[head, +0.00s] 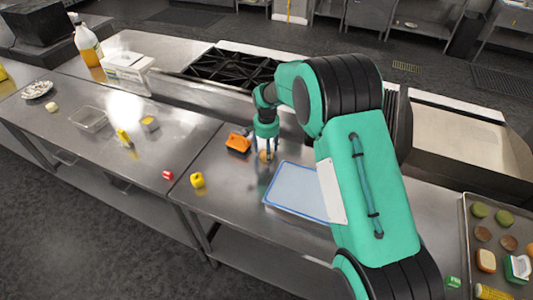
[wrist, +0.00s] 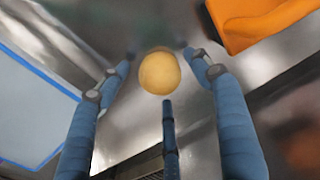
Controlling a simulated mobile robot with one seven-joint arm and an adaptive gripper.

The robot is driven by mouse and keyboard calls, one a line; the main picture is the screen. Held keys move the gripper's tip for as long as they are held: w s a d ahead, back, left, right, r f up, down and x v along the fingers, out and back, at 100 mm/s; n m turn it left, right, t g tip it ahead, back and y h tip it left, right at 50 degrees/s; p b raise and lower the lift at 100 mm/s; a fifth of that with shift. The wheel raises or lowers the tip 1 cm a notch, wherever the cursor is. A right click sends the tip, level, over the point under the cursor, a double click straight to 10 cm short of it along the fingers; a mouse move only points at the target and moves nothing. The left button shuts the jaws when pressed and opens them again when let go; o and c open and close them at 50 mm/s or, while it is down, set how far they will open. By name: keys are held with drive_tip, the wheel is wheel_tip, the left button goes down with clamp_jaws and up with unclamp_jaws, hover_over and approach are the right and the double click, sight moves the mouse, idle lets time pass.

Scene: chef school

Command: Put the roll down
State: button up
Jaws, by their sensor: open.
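The roll (wrist: 160,73) is a round, pale yellow-brown bun that lies on the steel counter in the wrist view. It also shows small below my gripper in the head view (head: 266,155). My gripper (wrist: 157,65) is open, with its blue-grey fingers spread around the roll. Gaps show between the roll and the side fingers. The third finger's tip is just below the roll in the picture, and I cannot tell whether it touches.
An orange object (head: 238,142) lies close beside my gripper on the left. A blue-rimmed board (head: 297,190) lies to the right. A yellow object (head: 197,180) stands nearer the front edge. A black stove grate (head: 232,68) is behind. Bare counter lies left of the board.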

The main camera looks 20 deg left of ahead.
wheel_tip(320, 180, up, 11)
drive_tip(key=shift+p, duration=0.35)
idle(0.7)
drive_tip(key=s+d+r+t, duration=0.1)
drive_tip(key=s+d+r, duration=0.3)
drive_tip(key=d+r, duration=1)
drive_tip(key=s+d+r+t, duration=0.1)
drive_tip(key=s+d+r, duration=0.3)
drive_tip(key=d+r, duration=1)
drive_tip(key=s+d+r+t, duration=0.2)
drive_tip(key=s+d+r, duration=0.1)
drive_tip(key=s+d, duration=1.3)
drive_tip(key=s+d+f, duration=0.1)
drive_tip(key=s+d, duration=0.3)
drive_tip(key=s, duration=0.3)
drive_tip(key=s+d+f+t, duration=0.1)
drive_tip(key=s+d+f, duration=0.1)
drive_tip(key=s+d, duration=0.2)
drive_tip(key=s, duration=0.3)
drive_tip(key=shift+d, duration=0.3)
